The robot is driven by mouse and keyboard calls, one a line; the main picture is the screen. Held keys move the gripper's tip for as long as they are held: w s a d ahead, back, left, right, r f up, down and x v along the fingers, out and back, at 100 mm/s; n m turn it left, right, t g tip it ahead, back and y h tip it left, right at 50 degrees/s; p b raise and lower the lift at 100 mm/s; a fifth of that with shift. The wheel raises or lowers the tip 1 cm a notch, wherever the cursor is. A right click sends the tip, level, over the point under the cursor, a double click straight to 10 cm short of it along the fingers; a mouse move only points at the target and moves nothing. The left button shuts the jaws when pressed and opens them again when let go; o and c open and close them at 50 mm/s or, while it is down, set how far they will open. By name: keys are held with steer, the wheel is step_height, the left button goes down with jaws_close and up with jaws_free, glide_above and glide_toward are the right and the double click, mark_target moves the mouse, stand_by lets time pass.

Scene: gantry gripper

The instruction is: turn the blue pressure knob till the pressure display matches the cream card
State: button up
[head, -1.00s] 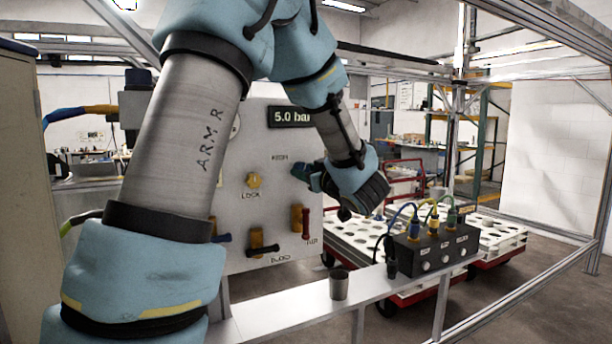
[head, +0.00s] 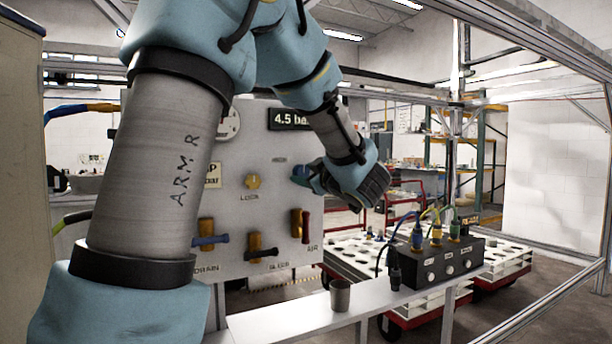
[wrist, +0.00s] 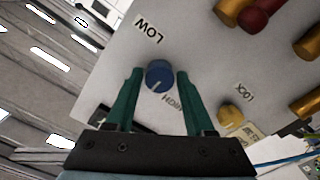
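The blue pressure knob (wrist: 158,76) is on the pale panel, between LOW and HIGH labels in the wrist view. A white pointer line shows on its face. My gripper (wrist: 159,71) has its green fingers on either side of the knob, with a visible gap on each side. In the head view my gripper (head: 306,176) is at the panel's right side and largely covers the knob. The pressure display (head: 291,118) reads 4.5, its right end hidden by my arm. The cream card (head: 213,175) is partly hidden by my arm, its value unreadable; it also shows in the wrist view (wrist: 250,138).
A yellow LOCK knob (head: 253,181) and several lever valves (head: 262,248) are on the panel below and left of my gripper. A metal cup (head: 340,295) and a black cable box (head: 440,261) stand on the shelf in front. White racks stand behind.

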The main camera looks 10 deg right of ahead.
steer(key=shift+o, duration=1.3)
steer(key=b+v, duration=0.3)
steer(key=v, duration=0.7)
steer(key=shift+s, duration=0.35)
steer(key=shift+d, duration=0.15)
